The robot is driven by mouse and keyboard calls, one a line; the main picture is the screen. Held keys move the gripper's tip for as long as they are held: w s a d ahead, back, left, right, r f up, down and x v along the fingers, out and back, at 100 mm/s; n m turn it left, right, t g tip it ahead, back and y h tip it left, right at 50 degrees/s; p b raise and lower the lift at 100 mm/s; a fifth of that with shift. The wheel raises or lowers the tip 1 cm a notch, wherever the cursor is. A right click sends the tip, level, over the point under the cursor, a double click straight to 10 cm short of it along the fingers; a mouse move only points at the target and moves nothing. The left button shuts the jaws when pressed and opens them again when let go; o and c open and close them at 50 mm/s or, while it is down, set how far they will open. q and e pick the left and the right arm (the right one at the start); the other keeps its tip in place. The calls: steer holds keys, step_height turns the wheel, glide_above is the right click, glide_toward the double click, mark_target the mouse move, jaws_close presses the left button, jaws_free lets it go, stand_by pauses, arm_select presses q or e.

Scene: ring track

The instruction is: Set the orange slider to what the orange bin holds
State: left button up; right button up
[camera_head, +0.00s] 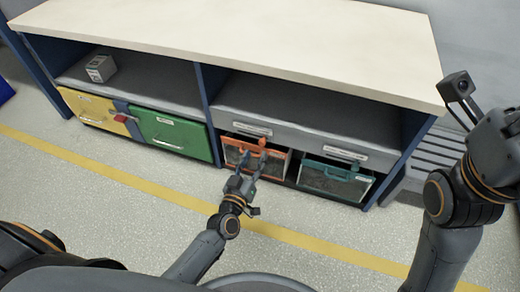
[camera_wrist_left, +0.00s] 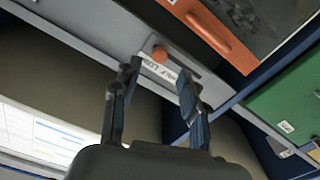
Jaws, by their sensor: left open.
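The orange bin (camera_head: 284,168) sits in the lower right bay of the cabinet, with an orange frame, a handle and a see-through front; its window looks dark and grey, and I cannot tell what it holds. The orange slider knob (camera_head: 262,142) is on the grey strip above it, beside a white label (camera_head: 252,129). In the left wrist view the knob (camera_wrist_left: 160,53) shows just beyond and between the fingertips. My left gripper (camera_head: 254,160) is open in front of the bin; I cannot tell whether it touches the knob. The right gripper's fingers are out of view.
A teal bin (camera_head: 338,178) stands right of the orange one. Green (camera_head: 174,135) and yellow (camera_head: 92,108) bins, with a red piece (camera_head: 125,117) near them, fill the left bay. A small box (camera_head: 101,68) lies on the upper shelf. The floor in front is clear.

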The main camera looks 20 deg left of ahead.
mark_target(261, 144)
arm_select(q)
steer(key=w+b, duration=0.1)
steer(key=w, duration=0.4)
steer(key=shift+w+d+b, duration=0.15)
steer(key=shift+w+b, duration=0.2)
jaws_close()
